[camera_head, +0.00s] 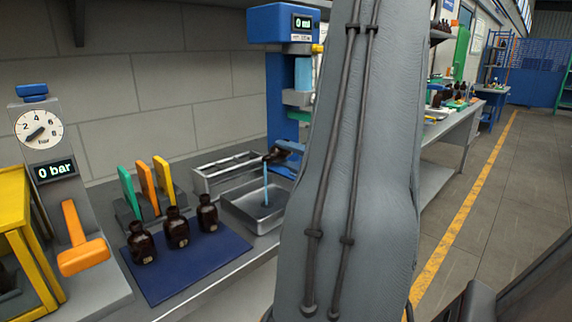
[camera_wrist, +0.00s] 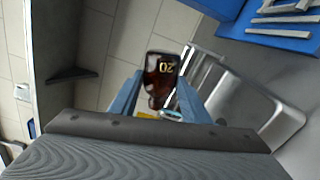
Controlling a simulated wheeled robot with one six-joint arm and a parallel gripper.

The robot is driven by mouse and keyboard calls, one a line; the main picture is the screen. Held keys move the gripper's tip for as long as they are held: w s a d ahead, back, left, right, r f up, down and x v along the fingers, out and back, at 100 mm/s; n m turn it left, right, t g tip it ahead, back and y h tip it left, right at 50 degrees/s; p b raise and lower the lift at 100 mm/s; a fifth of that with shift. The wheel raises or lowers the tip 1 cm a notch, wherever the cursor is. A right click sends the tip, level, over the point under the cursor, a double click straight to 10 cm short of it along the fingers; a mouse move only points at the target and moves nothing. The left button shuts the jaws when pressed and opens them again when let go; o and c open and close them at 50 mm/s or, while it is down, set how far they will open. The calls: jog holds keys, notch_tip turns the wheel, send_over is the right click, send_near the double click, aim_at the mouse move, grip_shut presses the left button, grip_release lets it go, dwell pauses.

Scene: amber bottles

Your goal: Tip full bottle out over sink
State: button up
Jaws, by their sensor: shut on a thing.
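A dark amber bottle (camera_head: 274,155) is tilted on its side above the metal sink (camera_head: 236,208) in the head view. A thin blue stream (camera_head: 266,184) runs from its mouth down into the sink. My gripper (camera_head: 289,148) is shut on the bottle, with its blue fingers on either side of it; my arm hides part of the area to the right. In the wrist view the bottle (camera_wrist: 160,72) sits between the fingers of my gripper (camera_wrist: 158,92), its dark label with pale characters showing.
Three amber bottles stand upright on a dark blue mat (camera_head: 205,262), left of the sink. Behind them is a rack with green, orange and yellow pieces (camera_head: 145,183). A metal frame rack (camera_head: 218,178) and a blue dispenser (camera_head: 281,24) stand behind the sink. A pressure gauge (camera_head: 39,128) reads 0 bar.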

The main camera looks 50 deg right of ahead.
jog(key=n+b, duration=0.1)
jog(key=b, duration=0.1)
jog(key=n+b, duration=0.2)
jog(key=b, duration=0.1)
jog(key=shift+w+a+f+n, duration=0.1)
jog(key=shift+a+f+n, duration=0.1)
jog(key=shift+a+n, duration=0.1)
jog(key=shift+n+b, duration=0.3)
jog(key=shift+b, duration=0.1)
jog(key=shift+r, duration=0.15)
dwell(3.2)
